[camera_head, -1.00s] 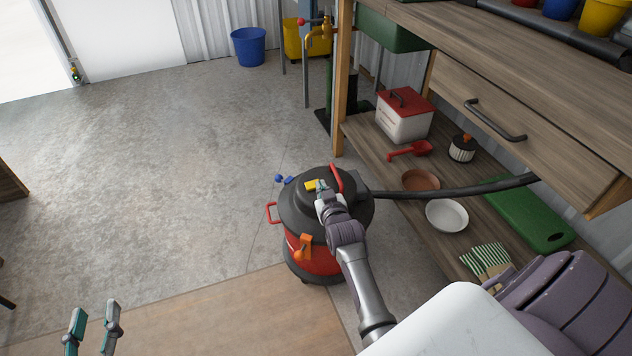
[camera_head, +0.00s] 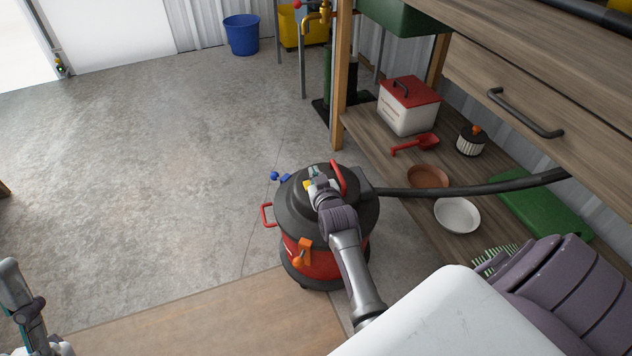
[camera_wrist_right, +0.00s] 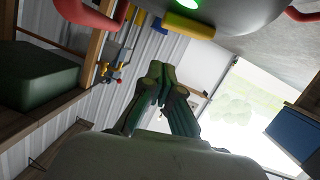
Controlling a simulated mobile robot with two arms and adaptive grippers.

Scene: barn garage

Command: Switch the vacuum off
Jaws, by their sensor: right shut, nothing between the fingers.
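The vacuum (camera_head: 312,262) stands on the floor, with a red drum, black lid and orange latch. In the right wrist view, its dark lid (camera_wrist_right: 240,22) fills the top and carries a yellow switch (camera_wrist_right: 188,25) and a lit green light (camera_wrist_right: 208,3). My right gripper (camera_head: 315,178) is over the lid, largely covering the yellow switch in the head view. It is shut and empty; in the right wrist view its fingertips (camera_wrist_right: 160,72) are near the switch, with no clear contact. My left gripper (camera_head: 32,318) is partly in view at lower left; its opening is unclear.
A black hose (camera_head: 460,190) runs from the vacuum across the workbench's lower shelf (camera_head: 405,222). The shelf holds a red-lidded box (camera_head: 408,108), bowls and a scoop. A blue bucket (camera_head: 241,35) stands at the back.

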